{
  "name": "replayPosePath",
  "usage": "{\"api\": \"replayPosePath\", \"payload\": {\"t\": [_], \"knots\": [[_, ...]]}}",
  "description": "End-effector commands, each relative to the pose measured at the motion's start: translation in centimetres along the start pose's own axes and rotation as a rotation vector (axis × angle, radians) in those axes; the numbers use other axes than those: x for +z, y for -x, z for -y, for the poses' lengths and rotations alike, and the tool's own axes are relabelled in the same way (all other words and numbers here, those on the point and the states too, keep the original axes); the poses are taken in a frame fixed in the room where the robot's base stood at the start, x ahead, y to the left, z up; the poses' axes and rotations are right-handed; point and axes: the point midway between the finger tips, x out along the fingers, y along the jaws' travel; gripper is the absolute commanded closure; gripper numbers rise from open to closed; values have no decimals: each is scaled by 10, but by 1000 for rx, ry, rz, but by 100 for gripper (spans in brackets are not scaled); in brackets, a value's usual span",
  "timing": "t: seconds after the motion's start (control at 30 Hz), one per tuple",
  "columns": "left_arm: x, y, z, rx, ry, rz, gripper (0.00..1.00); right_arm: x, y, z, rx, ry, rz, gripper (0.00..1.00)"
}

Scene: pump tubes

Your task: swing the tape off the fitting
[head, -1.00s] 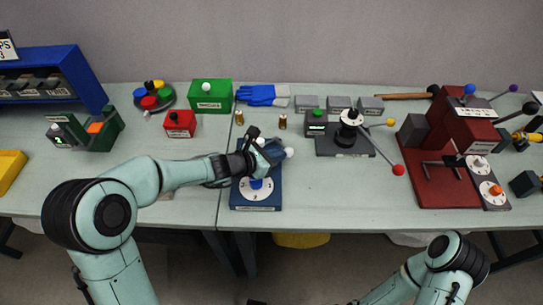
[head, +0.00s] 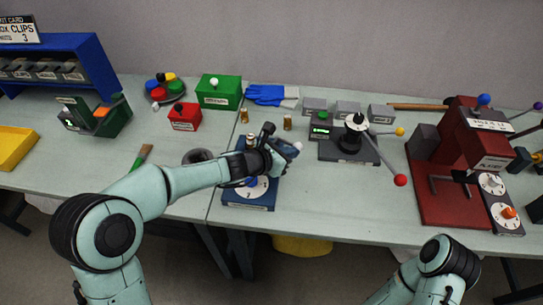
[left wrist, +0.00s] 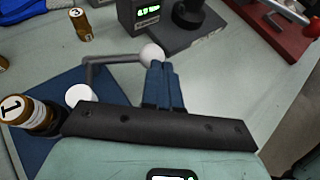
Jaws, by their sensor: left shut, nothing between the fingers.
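A blue base (head: 235,199) with a white numbered dial (head: 263,187) stands near the table's front edge, partly hidden by my left arm. My left gripper (head: 290,148) is over its back right; in the left wrist view its blue fingers (left wrist: 164,86) are shut and empty. A bent grey rod (left wrist: 96,62) with a white ball (left wrist: 151,53) rises from the base; the ball is just beyond the fingertips, contact unclear. A brown cylinder marked 1 (left wrist: 22,110) and a white knob (left wrist: 79,95) are at left. I cannot tell which part is the tape or fitting. My right gripper is out of view.
Two small brass cylinders (head: 244,115) (head: 287,122) stand behind the base. A dark device with a red-balled lever (head: 400,180) stands to the right, then a dark red machine (head: 455,205). A brush (head: 142,156) and dark ring (head: 197,156) lie left.

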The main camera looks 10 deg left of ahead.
Motion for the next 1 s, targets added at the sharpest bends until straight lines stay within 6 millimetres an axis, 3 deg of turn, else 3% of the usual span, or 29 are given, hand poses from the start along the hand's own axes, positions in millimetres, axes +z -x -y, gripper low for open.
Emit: {"api": "replayPosePath", "payload": {"t": [0.4, 1.0], "knots": [[9, -18, 6, -1, -1, 0, 100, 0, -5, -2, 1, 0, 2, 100], [12, -21, 7, -2, -2, 2, 100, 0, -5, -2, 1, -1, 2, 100]]}}
